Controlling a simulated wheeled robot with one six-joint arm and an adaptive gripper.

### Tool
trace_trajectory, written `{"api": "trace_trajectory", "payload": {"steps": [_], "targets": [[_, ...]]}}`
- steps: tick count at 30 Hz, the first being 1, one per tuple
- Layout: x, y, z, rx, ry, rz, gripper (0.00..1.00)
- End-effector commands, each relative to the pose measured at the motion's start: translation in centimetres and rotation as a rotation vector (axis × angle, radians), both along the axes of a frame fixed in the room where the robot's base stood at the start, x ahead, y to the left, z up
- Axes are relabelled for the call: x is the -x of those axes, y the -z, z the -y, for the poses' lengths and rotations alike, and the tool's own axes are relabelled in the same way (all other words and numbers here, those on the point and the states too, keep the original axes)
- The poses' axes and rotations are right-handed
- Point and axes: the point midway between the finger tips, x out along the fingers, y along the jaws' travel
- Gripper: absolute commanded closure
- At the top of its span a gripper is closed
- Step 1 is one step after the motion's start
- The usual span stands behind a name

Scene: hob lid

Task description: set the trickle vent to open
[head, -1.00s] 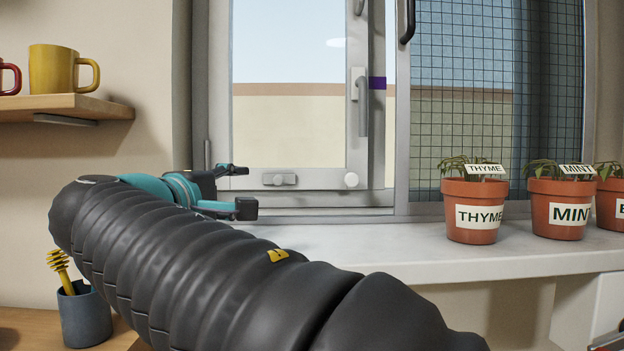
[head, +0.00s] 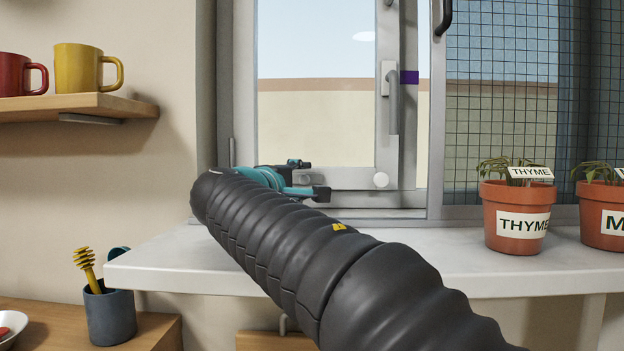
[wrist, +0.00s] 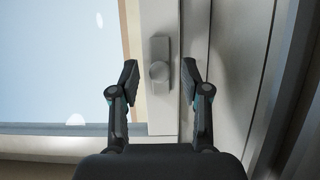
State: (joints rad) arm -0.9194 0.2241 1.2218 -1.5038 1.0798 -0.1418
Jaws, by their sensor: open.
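The trickle vent shows in the wrist view as a small grey plate (wrist: 161,48) on the window's lower rail. A round grey knob (wrist: 159,71) sits on it, nearer the plate's lower end in that view. No open or shut marking is readable. My gripper (wrist: 159,67) is open, with one finger on each side of the knob and a visible gap to each. I cannot tell how far the fingertips stand off the rail. In the head view my gripper (head: 310,178) is in front of the rail and partly hides the vent (head: 304,181).
A thyme pot (head: 516,216) stands on the sill (head: 170,262) at the right. A shelf with mugs (head: 88,68) is at the upper left.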

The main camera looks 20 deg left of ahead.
Motion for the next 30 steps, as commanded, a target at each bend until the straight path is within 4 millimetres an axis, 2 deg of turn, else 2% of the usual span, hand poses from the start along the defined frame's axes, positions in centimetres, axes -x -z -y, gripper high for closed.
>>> {"api": "trace_trajectory", "payload": {"steps": [6,14,15,20,21,30], "targets": [[-1.5,0.0,0.3,-0.001,0.001,0.0,0.53],[-1.6,0.0,0.3,0.0,0.0,0.0,0.53],[-1.6,0.0,0.3,0.0,0.0,0.0,0.56],[-1.6,0.0,0.3,0.0,0.0,0.0,0.96],[-1.6,0.0,0.3,0.0,0.0,0.0,1.0],[-1.9,-0.1,0.2,0.001,0.009,-0.001,1.0]]}}
